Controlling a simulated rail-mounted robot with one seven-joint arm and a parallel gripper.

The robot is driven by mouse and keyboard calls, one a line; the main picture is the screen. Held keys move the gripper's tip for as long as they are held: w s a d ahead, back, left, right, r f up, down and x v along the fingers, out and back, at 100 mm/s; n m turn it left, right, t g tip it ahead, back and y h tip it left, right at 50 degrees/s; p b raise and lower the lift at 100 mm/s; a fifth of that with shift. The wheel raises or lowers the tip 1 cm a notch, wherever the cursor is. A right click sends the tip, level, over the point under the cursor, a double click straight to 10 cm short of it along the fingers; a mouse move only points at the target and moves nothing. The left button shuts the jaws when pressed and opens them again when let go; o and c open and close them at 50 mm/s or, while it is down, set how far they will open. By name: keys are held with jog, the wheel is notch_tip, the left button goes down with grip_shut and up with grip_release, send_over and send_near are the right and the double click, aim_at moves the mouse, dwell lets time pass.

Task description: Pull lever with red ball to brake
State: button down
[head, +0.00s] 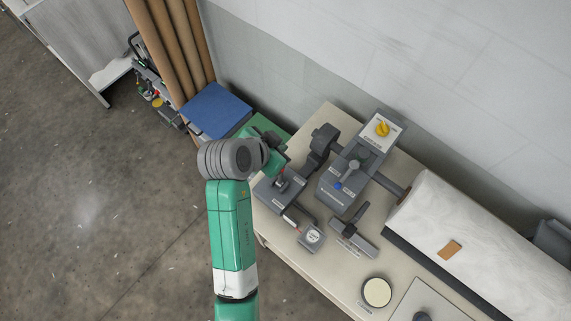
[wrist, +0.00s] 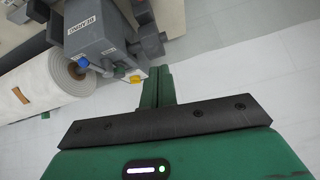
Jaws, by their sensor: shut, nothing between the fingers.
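My gripper (head: 276,164) is at the left end of the bench in the head view, over or beside a grey block unit (head: 272,197), partly hidden by my arm. In the wrist view its green fingers (wrist: 158,88) are together with nothing between them. A lever with a red ball is not clear in either view. A tiny reddish spot (head: 299,231) shows by the grey block unit, too small to identify. The grey machine housing (head: 340,188) carries a blue button (head: 338,186) and a grey ball-ended lever (head: 352,166). The blue button also shows in the wrist view (wrist: 82,61).
A yellow knob (head: 382,129) sits on a white panel at the back. A white roll (head: 470,240) fills the bench's right side. A dial gauge (head: 312,237), a black-handled lever (head: 354,230) and a round cream disc (head: 377,292) lie toward the front. A wall stands behind.

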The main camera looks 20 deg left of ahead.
notch_tip(320, 180, down, 2)
jog(key=s+f, duration=0.1)
jog(key=p, duration=0.2)
send_over(280, 177)
jog(key=w, duration=0.2)
jog(key=shift+g, duration=0.4)
jog(key=f, duration=0.8)
jog(key=shift+s+d+f, duration=0.15)
jog(key=shift+s+f, duration=0.1)
